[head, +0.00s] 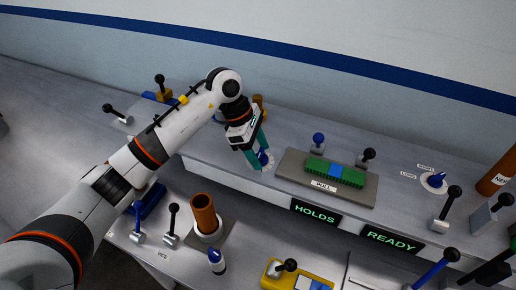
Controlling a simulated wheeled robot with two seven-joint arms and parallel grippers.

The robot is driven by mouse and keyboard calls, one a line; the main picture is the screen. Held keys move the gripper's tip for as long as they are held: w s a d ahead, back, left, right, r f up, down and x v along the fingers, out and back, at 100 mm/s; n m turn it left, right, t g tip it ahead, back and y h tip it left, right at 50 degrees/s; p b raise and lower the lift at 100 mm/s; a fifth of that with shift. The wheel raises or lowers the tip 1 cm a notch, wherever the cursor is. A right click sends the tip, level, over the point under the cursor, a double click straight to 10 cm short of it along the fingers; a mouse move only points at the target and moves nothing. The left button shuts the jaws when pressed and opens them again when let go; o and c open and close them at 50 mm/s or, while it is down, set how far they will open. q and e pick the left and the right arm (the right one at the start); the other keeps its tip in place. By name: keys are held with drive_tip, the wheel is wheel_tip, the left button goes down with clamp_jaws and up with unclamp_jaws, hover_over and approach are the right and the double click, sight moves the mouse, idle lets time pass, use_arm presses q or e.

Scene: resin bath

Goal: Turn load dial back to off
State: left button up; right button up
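A blue dial knob (263,157) on a pale round base sits near the front edge of the raised grey shelf, left of centre. My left gripper (260,160) reaches down over it, with its teal fingers at either side of the knob. The fingers partly hide the knob, and I cannot tell whether they press on it. A second blue dial (437,180) on a white disc stands at the right, with two small labels beside it. The labels are too small to read, so I cannot tell which dial is the load dial. My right gripper is not in view.
A grey plate (292,167) carrying a green block (335,172) lies right of my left gripper. Signs read HOLDS (316,212) and READY (391,239). An orange-brown cylinder (204,213) stands below.

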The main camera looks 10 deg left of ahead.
use_arm(q)
drive_tip(key=c, duration=0.9)
drive_tip(key=shift+c, duration=0.3)
